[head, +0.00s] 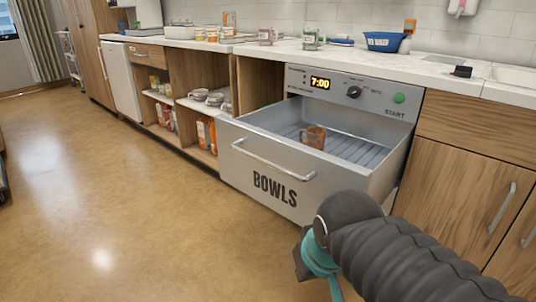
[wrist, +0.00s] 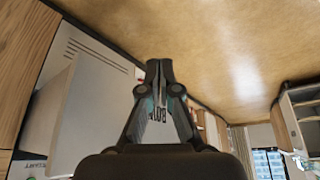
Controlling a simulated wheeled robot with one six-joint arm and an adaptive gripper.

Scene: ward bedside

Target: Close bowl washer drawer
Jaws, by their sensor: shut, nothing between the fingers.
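The bowl washer drawer (head: 240,176) is pulled well out from the washer in the head view. Its grey front carries a long bar handle (head: 272,161) and the word BOWLS. A brown mug (head: 313,136) stands inside on the ribbed drawer floor. The washer's control panel (head: 330,84) reads 7:00, with a dark knob and a green START button. My gripper (wrist: 160,68) is shut and empty in the wrist view, near the drawer (wrist: 85,115), whose lettering shows partly behind the fingers. In the head view my arm mostly hides the gripper, low in front of the drawer's right side.
A worktop (head: 270,52) with jars and a blue basin (head: 384,41) runs above. Open shelves (head: 180,92) with cups and packets lie left of the drawer. A wooden cupboard (head: 458,190) stands at right. The floor (head: 110,200) at left is clear.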

